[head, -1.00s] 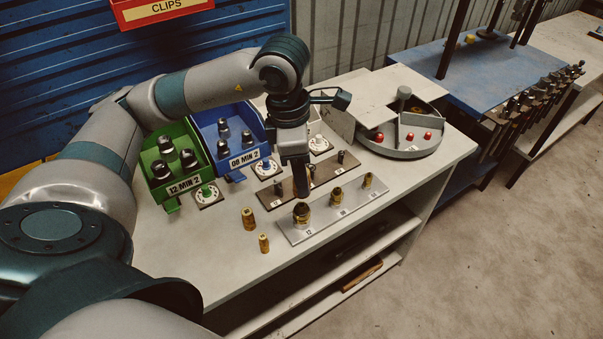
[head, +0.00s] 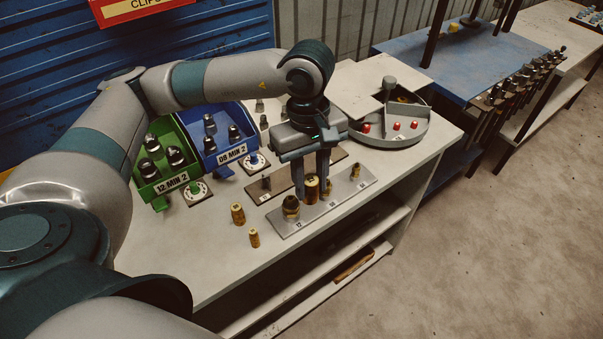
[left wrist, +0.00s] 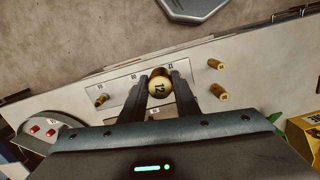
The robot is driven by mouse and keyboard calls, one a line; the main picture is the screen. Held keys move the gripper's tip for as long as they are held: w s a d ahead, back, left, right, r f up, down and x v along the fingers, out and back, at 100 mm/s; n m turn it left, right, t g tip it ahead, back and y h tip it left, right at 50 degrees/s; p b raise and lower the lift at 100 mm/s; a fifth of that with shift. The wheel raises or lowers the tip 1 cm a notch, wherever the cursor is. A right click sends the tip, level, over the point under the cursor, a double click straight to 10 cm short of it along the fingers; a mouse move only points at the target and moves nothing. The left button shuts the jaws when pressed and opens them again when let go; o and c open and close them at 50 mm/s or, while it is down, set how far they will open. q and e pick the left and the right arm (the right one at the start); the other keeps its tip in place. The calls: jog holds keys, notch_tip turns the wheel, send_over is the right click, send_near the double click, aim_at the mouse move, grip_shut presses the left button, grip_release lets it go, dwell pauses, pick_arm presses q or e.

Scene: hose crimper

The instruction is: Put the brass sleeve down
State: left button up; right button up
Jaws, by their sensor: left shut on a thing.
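My left gripper (head: 311,198) points down over the grey numbered plate (head: 280,230), with its fingers shut on a brass sleeve (head: 311,186). The sleeve appears between the large fitting marked 12 (head: 291,207) and the middle fitting (head: 327,188). I cannot tell whether its lower end touches the plate. Two other brass sleeves, a larger one (head: 237,213) and a smaller one (head: 254,238), stand on the bench to the left. My right gripper is not in view.
Behind are a brown plate (head: 259,197) with pegs, a green bin (head: 164,190) and a blue bin (head: 222,162). A grey round tray (head: 390,140) with red pieces lies at the back right. The bench's front left is clear.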

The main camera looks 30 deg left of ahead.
pick_arm(q)
jog(key=m, duration=0.2)
jog(key=d+m, duration=0.1)
jog(key=m, duration=0.1)
jog(key=f+m, duration=0.1)
jog(key=m, duration=0.1)
jog(key=shift+w+d, duration=0.15)
jog(key=shift+d, duration=0.15)
jog(key=m, duration=0.4)
jog(key=d+f+m+g, duration=0.1)
jog(key=m, duration=0.1)
jog(key=shift+w+y, duration=0.1)
jog(key=shift+y, duration=0.3)
